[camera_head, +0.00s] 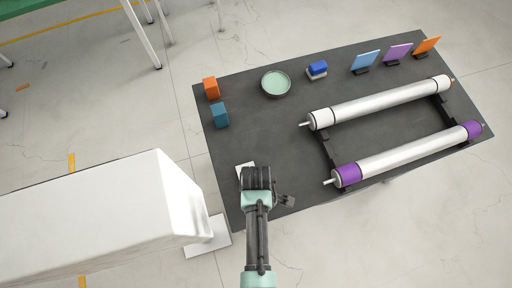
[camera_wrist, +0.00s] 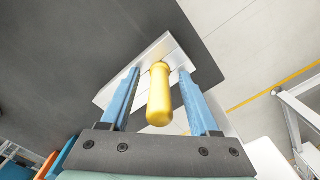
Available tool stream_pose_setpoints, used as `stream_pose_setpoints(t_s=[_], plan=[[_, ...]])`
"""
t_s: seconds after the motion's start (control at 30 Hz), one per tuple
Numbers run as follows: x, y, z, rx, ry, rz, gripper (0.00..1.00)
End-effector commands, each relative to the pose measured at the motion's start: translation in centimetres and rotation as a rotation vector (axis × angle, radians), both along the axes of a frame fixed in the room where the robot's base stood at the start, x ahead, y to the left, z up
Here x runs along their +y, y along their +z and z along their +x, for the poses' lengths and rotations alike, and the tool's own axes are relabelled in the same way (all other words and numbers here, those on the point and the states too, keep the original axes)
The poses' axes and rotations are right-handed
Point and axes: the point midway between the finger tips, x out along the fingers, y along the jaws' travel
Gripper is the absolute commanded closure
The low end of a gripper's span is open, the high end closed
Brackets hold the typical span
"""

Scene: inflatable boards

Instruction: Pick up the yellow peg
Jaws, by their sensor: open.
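The yellow peg (camera_wrist: 159,95) shows in the wrist view as a smooth, round-ended cylinder standing up from a white plate (camera_wrist: 112,94). My gripper (camera_wrist: 160,92) is open, with one blue finger on each side of the peg and a visible gap on both sides. In the head view my gripper (camera_head: 257,178) is over the near left part of the dark table. There the white plate (camera_head: 244,168) shows only at its edge, and the peg is hidden under my gripper.
On the dark table (camera_head: 262,138) stand an orange block (camera_head: 211,88), a teal block (camera_head: 220,115), a green round dish (camera_head: 275,83), a blue block (camera_head: 317,68) and small upright panels (camera_head: 398,53). A white-covered bench (camera_head: 100,215) is at left.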

Motion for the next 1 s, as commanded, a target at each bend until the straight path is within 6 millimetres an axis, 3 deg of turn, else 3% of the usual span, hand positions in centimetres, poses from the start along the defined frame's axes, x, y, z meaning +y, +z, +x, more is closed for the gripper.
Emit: stream_pose_setpoints(t_s=[0.03, 0.37, 0.8, 1.0], plan=[[0.0, 0.0, 0.0, 0.000, 0.000, 0.000, 0.40], [0.0, 0.0, 0.0, 0.001, 0.000, 0.000, 0.99], [0.0, 0.1, 0.0, 0.000, 0.000, 0.000, 1.00], [0.0, 1.2, 0.1, -0.001, -0.001, 0.000, 1.00]])
